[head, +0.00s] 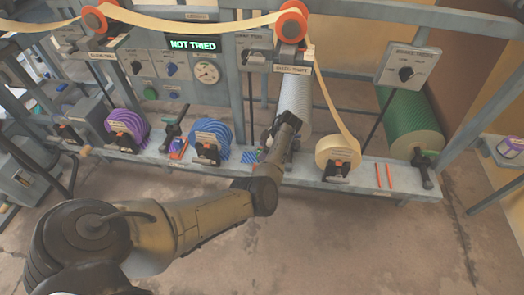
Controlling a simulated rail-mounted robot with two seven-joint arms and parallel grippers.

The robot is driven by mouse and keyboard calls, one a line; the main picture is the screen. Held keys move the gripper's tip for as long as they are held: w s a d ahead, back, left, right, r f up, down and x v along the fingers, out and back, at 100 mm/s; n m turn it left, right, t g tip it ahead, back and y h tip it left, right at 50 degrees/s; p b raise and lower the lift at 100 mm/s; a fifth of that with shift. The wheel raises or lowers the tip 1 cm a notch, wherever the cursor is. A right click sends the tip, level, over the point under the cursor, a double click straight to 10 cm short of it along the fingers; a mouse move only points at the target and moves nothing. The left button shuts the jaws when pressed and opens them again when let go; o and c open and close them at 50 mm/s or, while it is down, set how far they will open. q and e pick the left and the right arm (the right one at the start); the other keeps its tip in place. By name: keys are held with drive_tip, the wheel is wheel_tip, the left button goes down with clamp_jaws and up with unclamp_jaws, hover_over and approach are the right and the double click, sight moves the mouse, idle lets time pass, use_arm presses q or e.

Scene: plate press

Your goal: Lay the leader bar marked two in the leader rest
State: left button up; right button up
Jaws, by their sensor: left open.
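My left arm reaches from the lower left to the grey shelf (300,178). Its gripper (268,150) is open at the shelf's middle, in front of the pale roller (296,98); the fingers are small and partly hidden by my own wrist. Two thin orange bars (384,176) lie side by side on the shelf, well right of the gripper. Another small orange piece (179,149) lies on the shelf between the purple and blue rolls. No number marks can be read, so I cannot tell which bar is marked two or which part is the leader rest.
A purple roll (127,125), a blue striped roll (211,137) and a cream roll (337,152) stand along the shelf. A green roller (411,122) is at right. A cream web (190,23) runs overhead past orange-rimmed rollers. The display reads "NOT TRIED" (192,45). The floor in front is clear.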

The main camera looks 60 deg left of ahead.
use_arm(q)
drive_tip(key=p+v, duration=0.4)
drive_tip(key=v, duration=0.8)
drive_tip(key=shift+p, duration=0.3)
